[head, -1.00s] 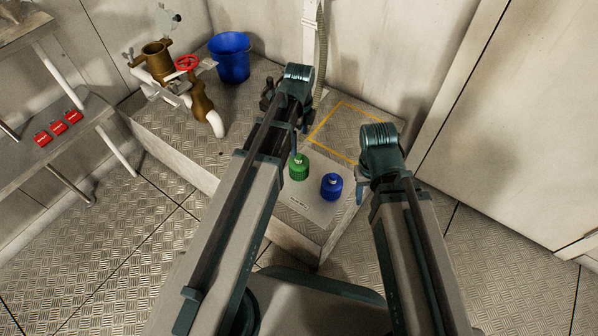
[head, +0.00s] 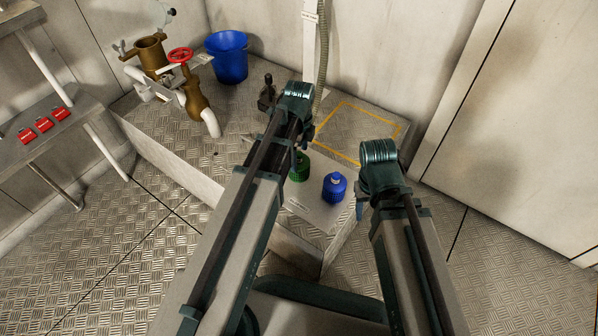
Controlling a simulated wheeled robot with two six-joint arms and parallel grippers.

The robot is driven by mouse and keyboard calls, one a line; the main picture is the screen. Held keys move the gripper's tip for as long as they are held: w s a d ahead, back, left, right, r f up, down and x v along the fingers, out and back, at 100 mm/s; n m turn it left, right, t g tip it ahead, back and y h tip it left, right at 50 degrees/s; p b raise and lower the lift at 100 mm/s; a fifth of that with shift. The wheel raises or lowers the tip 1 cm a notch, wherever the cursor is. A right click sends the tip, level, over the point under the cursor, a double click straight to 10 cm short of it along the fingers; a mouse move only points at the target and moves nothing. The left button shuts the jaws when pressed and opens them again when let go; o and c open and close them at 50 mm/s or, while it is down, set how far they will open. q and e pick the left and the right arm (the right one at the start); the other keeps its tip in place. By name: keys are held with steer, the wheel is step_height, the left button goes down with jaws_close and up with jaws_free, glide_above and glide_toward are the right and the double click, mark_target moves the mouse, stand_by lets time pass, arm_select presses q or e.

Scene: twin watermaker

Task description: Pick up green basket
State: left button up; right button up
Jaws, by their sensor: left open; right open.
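The green basket (head: 300,170) is a small ribbed green cylinder standing on a light plate (head: 312,207) on the raised metal platform. The arm and gripper on my left partly cover it in the head view. My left gripper (head: 302,145) points down near the basket and is open; its fingers are mostly hidden by its own wrist, and I cannot tell whether they touch the basket. My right gripper (head: 360,205) is open and empty, to the right of a similar blue container (head: 334,187).
A blue bucket (head: 228,58) and brown pipework with a red valve wheel (head: 180,55) stand at the back left. A yellow outlined square (head: 375,112) on the platform is bare. A shelf with several red items (head: 44,124) is at far left.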

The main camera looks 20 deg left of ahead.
mark_target(299, 165)
arm_select(q)
step_height(299, 165, down, 5)
steer(key=b, duration=0.5)
steer(key=shift+s+f, duration=0.1)
steer(key=shift+s, duration=0.05)
steer(key=c, duration=1.2)
